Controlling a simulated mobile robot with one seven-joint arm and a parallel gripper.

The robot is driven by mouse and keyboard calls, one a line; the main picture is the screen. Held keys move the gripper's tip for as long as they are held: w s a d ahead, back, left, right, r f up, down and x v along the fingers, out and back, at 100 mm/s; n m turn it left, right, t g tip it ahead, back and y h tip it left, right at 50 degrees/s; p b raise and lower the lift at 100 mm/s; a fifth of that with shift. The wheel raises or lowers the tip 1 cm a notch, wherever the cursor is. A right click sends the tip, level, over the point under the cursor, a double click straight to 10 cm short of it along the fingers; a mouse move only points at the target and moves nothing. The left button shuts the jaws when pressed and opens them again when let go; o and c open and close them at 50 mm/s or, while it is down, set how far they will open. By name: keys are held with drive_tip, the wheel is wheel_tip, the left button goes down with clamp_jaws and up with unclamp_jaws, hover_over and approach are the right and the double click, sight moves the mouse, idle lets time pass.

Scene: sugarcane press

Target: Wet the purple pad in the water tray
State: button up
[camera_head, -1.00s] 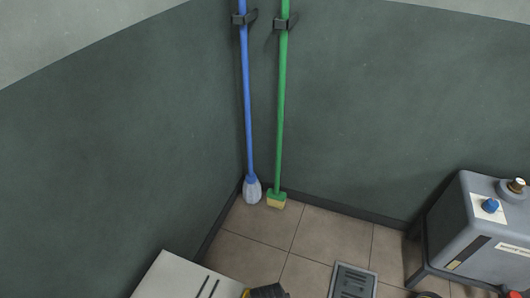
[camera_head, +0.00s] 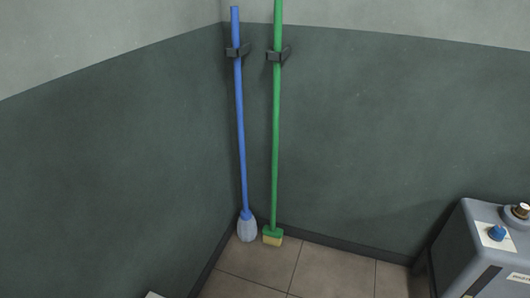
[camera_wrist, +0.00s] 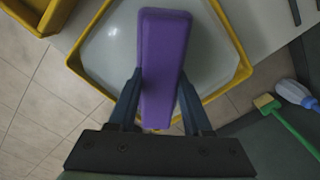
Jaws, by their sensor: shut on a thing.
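The purple pad (camera_wrist: 163,60) is a long block in the middle of the wrist view. My gripper (camera_wrist: 162,105) is shut on the purple pad, with one dark finger on each side of it. The water tray is a pale, shallow tray with a yellow rim (camera_wrist: 232,48), and it shows behind the pad in the wrist view. The pad overlaps the tray in the picture; whether it touches the water or tray floor I cannot tell. The head view shows neither the pad, the tray nor my gripper.
A yellow container (camera_wrist: 36,18) is at the upper left of the wrist view. A blue mop (camera_head: 240,130) and a green broom (camera_head: 277,130) stand in the wall corner. A grey machine (camera_head: 490,250) is at the lower right. Tiled floor (camera_head: 330,272) lies between.

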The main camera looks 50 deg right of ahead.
drive_tip(key=shift+f, duration=0.55)
idle(2.1)
wheel_tip(320, 180, up, 7)
drive_tip(key=p, duration=0.8)
drive_tip(key=shift+r, duration=0.1)
idle(0.9)
drive_tip(key=w+a+r+n, duration=1.7)
drive_tip(key=r+n, duration=0.1)
drive_tip(key=n, duration=0.5)
drive_tip(key=s+r+p, duration=0.7)
drive_tip(key=r+p, duration=0.6)
drive_tip(key=p, duration=0.3)
drive_tip(key=shift+s+d+r, duration=0.15)
drive_tip(key=shift+d+r, duration=0.05)
drive_tip(key=shift+r, duration=0.1)
